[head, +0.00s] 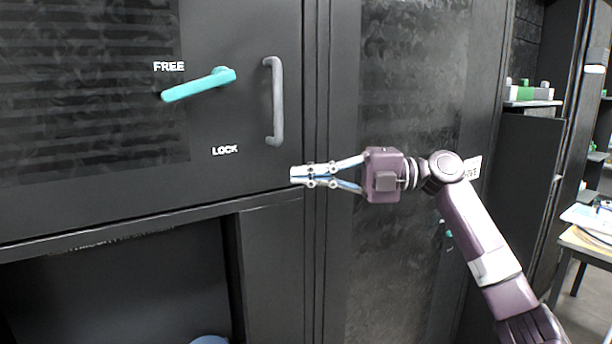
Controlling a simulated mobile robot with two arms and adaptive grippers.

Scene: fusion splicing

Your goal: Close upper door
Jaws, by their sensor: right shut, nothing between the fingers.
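The upper door (235,172) is a large black panel at the upper left, with a dark patterned window. It appears to sit flush with its frame. A teal lever (199,85) on it points left and slightly down, just below the word FREE. The word LOCK is printed lower down. A grey vertical handle (277,102) is to the right of the lever. My right gripper (297,175) is shut and empty, pointing left, below the handle near the door's lower right corner. Whether its fingertips touch the door I cannot tell. My left gripper is not in view.
Below the upper door is a dark open recess (120,285). A tall black cabinet panel (400,250) stands behind my right arm. At the right are a shelf with green and white items (530,92) and a table (588,243).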

